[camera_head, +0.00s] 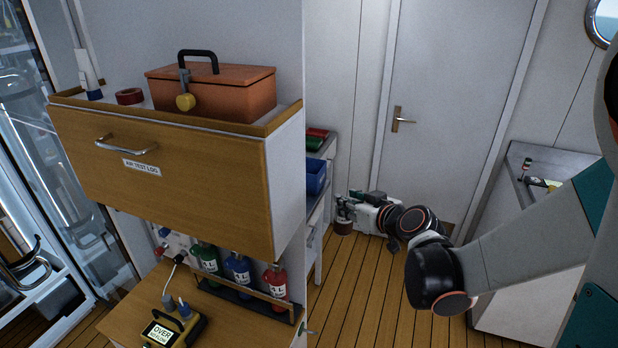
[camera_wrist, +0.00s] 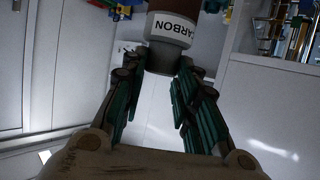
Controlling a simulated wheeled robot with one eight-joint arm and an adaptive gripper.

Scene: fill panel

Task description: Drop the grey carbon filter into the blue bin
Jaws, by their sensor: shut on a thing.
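My gripper (camera_head: 352,205) is beside the open shelf unit near the door, with its fingers around the carbon filter (camera_head: 343,222). In the wrist view the filter (camera_wrist: 170,27) is a cylinder with a white label reading CARBON, a grey end and a dark brown body. My gripper's teal fingers (camera_wrist: 165,80) are closed in on its grey end. The blue bin (camera_head: 316,178) sits on the shelf unit, up and left of my gripper; the cabinet partly hides it. The inside of the bin cannot be made out.
A wooden cabinet (camera_head: 180,185) with an orange toolbox (camera_head: 228,90) on top stands at left. Red, blue and green bottles (camera_head: 238,270) stand in its lower rack. A grey door (camera_head: 450,100) is behind my arm. The plank floor (camera_head: 370,300) is clear.

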